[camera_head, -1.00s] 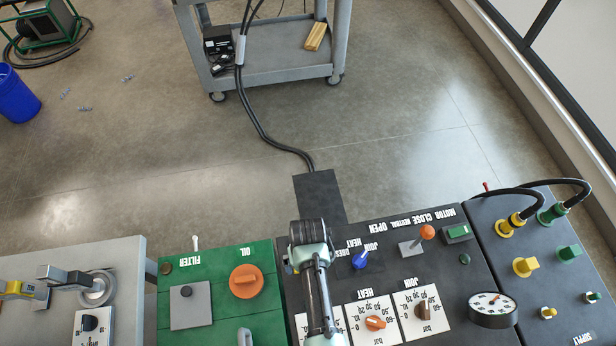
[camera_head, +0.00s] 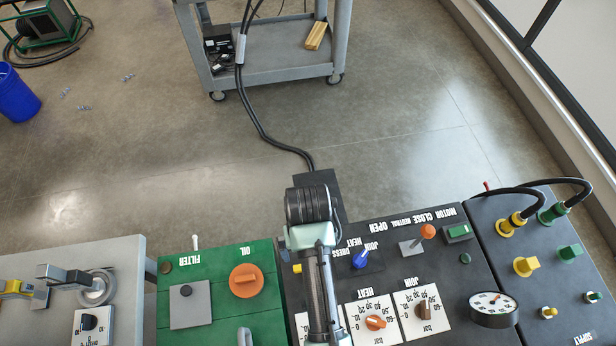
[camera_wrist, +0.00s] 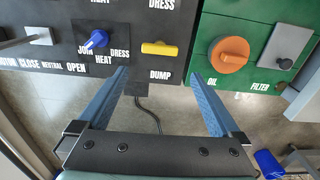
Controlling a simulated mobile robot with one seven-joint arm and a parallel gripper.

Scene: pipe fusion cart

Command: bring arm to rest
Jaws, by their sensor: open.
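My gripper shows in the wrist view (camera_wrist: 158,100) with its two blue fingers spread wide apart and nothing between them. Beyond the fingers lie the black control panel (camera_wrist: 65,58) and the floor. In the head view my arm rises from the bottom middle over the panel (camera_head: 448,285), and its dark, rounded part hides some of the panel's upper left. The fingers cannot be seen in the head view.
A blue selector (camera_head: 361,260), an orange-tipped lever (camera_head: 427,232) and orange knob (camera_head: 376,322) stand on the panel. The green panel (camera_head: 222,326) with an orange knob (camera_head: 244,280) is at left. A grey cart (camera_head: 275,70) stands beyond open floor.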

